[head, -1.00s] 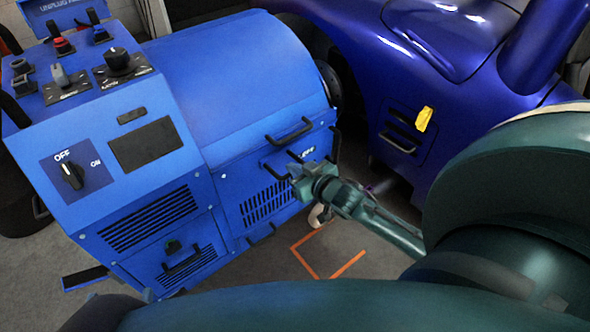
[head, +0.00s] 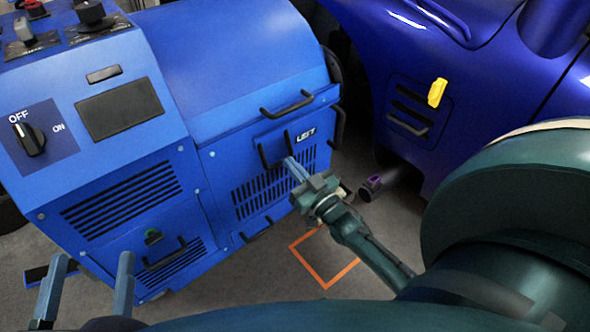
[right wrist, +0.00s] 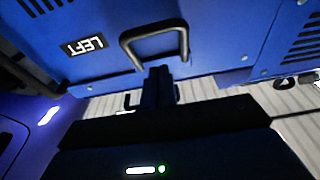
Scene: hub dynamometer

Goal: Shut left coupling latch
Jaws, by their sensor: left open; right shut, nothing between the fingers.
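The blue dynamometer's side carries a panel with the label LEFT (head: 306,135) and a black upright handle (head: 261,156) left of the label. My right gripper (head: 292,164) is shut and empty, its fingers in front of the panel, just below and left of the label. In the right wrist view, the shut fingers (right wrist: 159,82) point at a black U-shaped handle (right wrist: 153,38) beside the inverted LEFT label (right wrist: 84,46). I cannot tell whether they touch it. Which part is the latch is not clear. My left gripper (head: 88,270) is open and empty at the lower left.
A dark blue car (head: 450,150) with a yellow tab (head: 437,92) stands at the right, its exhaust pipe (head: 372,186) near my right gripper. An orange floor marking (head: 325,287) lies below. A control panel with an OFF/ON knob (head: 30,138) is on the left.

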